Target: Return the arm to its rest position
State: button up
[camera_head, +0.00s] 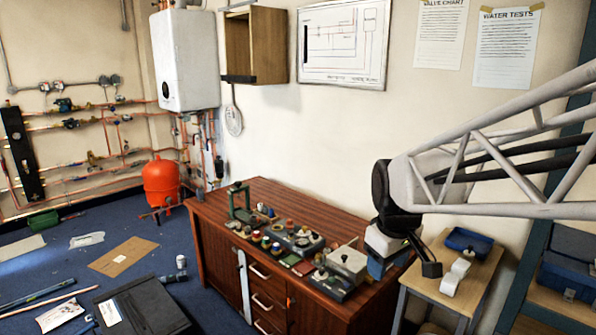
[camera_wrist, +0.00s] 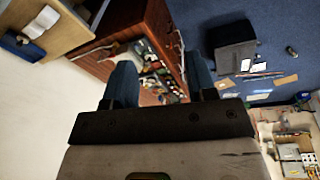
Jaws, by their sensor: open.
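My gripper (camera_head: 379,267) is above the right end of the wooden workbench (camera_head: 290,200) in the head view, below the black wrist joint of my pale lattice arm. In the wrist view my gripper (camera_wrist: 160,76) shows two blue-grey fingers set well apart, with nothing held between them. The bench and its clutter appear past the fingers, some distance away. The exact gap between fingers and bench top cannot be told.
Several small parts and a grey box (camera_head: 347,262) crowd the bench top. A side table (camera_head: 440,290) with a blue tray (camera_head: 468,241) stands at right. A black case (camera_head: 140,308) lies on the floor. An orange vessel (camera_head: 161,182) stands by the pipe wall.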

jog(key=s+f+m, duration=0.1)
jog(key=s+m, duration=0.2)
jog(key=s, duration=0.6)
jog(key=s+d+f+m, duration=0.1)
jog(key=s+m, duration=0.2)
jog(key=s, duration=0.6)
jog(key=shift+f+t, duration=0.3)
